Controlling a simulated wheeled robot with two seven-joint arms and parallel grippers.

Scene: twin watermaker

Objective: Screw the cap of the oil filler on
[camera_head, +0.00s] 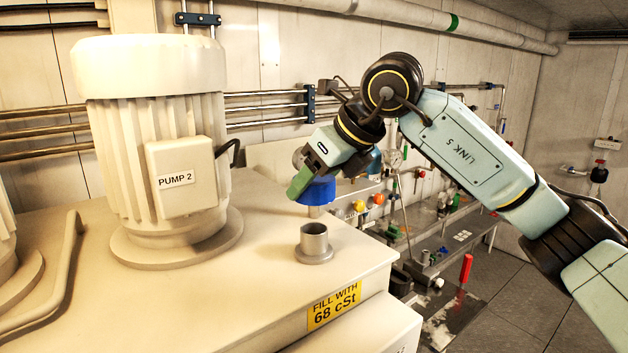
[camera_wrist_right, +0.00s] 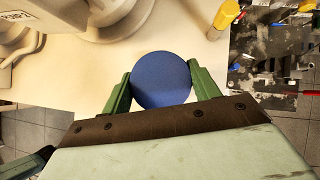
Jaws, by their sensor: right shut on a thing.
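The oil filler neck (camera_head: 314,242) is a short open grey metal tube standing on a flange on the cream tank top. A blue cap (camera_head: 318,190) is held above the neck, clear of it, by my right gripper (camera_head: 303,186). In the right wrist view the round blue cap (camera_wrist_right: 161,80) sits between the two green fingers of the gripper (camera_wrist_right: 160,88), which touch its sides. The cap hides the filler neck in that view.
The PUMP 2 motor (camera_head: 155,140) stands on the tank top (camera_head: 230,290) left of the neck. A yellow label (camera_head: 334,306) reading "FILL WITH 68 cSt" is on the front edge. A handrail (camera_head: 55,285) is at the left. A cluttered bench (camera_head: 440,235) stands behind, right.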

